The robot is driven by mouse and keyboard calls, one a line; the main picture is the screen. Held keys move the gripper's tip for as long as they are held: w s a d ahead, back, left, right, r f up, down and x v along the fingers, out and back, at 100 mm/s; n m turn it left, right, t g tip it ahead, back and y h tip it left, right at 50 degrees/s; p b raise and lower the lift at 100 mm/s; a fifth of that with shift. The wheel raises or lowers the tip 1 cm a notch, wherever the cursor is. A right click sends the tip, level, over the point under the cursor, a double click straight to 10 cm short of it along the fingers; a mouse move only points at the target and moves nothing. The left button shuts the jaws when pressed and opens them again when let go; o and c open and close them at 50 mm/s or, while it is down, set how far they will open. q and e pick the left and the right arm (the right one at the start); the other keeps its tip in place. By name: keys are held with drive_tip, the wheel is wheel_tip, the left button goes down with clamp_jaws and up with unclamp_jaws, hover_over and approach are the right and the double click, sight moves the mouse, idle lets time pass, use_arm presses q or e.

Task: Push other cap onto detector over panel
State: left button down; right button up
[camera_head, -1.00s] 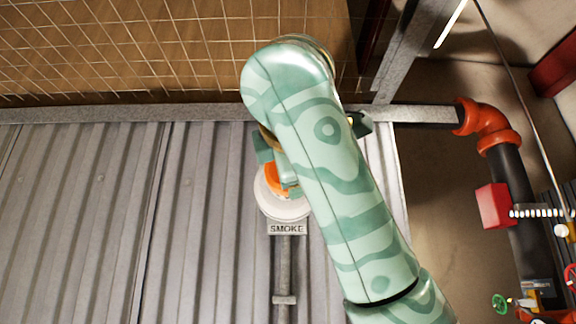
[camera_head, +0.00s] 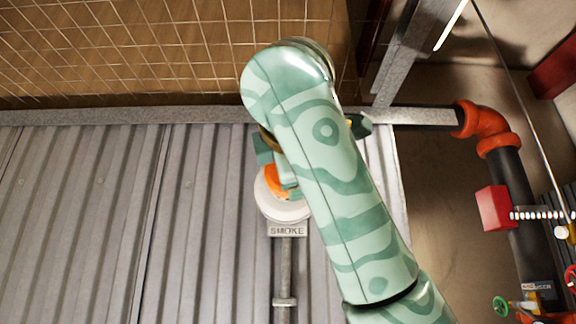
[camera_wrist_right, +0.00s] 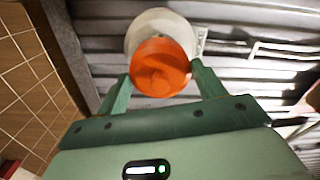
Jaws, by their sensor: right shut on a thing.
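The white smoke detector (camera_head: 284,208) is mounted on the corrugated wall above a plate (camera_head: 287,230) reading SMOKE. It also shows in the right wrist view (camera_wrist_right: 160,22). The orange cap (camera_head: 274,182) is at the detector's face, partly hidden by my right gripper in the head view. In the right wrist view the cap (camera_wrist_right: 160,68) sits between the fingers of my right gripper (camera_wrist_right: 160,80), which is shut on it. The cap overlaps the detector there; I cannot tell whether it is fully seated. My left gripper is not in view.
A conduit (camera_head: 285,270) runs down below the plate. A tiled surface (camera_head: 180,50) lies above the wall, behind a grey beam (camera_head: 120,115). At right are a dark pipe with orange elbows (camera_head: 485,120) and a red box (camera_head: 493,207).

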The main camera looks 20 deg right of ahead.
drive_tip(key=shift+p+x, duration=0.8)
drive_tip(key=shift+x, duration=1.05)
drive_tip(key=o, duration=1)
drive_tip(key=shift+s, duration=0.1)
drive_tip(key=b+v, duration=0.7)
drive_tip(key=v, duration=0.9)
drive_tip(key=shift+b, duration=0.3)
drive_tip(key=shift+s+r, duration=0.1)
